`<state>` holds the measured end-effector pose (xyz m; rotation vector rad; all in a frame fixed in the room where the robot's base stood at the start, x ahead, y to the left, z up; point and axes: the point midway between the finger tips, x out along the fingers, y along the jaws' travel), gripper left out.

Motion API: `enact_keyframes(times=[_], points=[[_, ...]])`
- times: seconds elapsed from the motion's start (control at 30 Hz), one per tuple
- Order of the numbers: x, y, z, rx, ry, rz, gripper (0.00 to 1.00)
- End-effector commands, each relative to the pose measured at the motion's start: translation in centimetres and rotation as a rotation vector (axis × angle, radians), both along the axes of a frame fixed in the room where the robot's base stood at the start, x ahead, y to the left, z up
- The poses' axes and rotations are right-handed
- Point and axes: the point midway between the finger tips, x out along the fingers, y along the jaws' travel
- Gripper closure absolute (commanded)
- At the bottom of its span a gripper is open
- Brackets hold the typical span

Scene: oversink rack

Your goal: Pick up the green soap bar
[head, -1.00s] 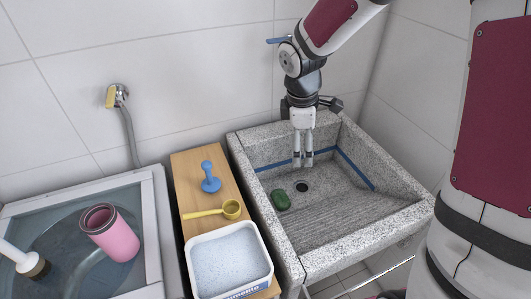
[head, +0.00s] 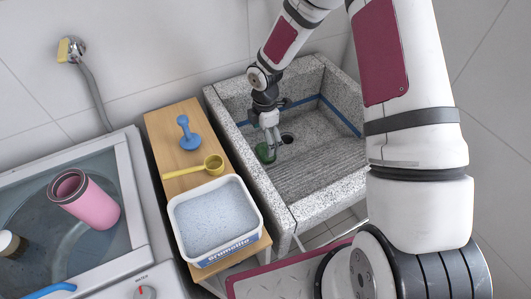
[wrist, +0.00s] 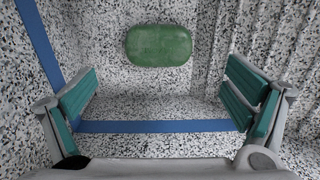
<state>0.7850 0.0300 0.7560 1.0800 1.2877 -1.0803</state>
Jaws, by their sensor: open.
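The green soap bar (head: 264,152) lies in the granite sink (head: 296,190), near the drain hole. In the wrist view the soap bar (wrist: 158,46) is a rounded green block, seen whole, beyond the fingertips and centred between them. My gripper (head: 272,142) is down inside the sink, close to the soap and partly in front of it. In the wrist view my gripper (wrist: 160,100) is open, with its green-padded fingers wide apart and nothing between them. I cannot tell the exact height of the fingertips above the sink floor.
Sink walls with a blue stripe (wrist: 155,126) surround the gripper. Left of the sink, a wooden board (head: 163,122) holds a blue knobbed tool (head: 187,134), a yellow scoop (head: 195,168) and a white tub of powder (head: 256,205).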

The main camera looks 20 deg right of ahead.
Motion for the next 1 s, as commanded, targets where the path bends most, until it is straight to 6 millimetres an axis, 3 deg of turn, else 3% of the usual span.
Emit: enact_keyframes(times=[0.27,0.6,0.9,1.0], points=[[0.0,-0.1,-2.2,-0.001,0.0,0.001,0.04],[0.2,-0.3,-6.5,0.0,0.001,0.0,0.04],[0.3,-0.4,-6.9,-0.001,-0.001,0.0,0.04],[0.3,-0.4,-6.9,-0.001,-0.001,0.0,0.25]])
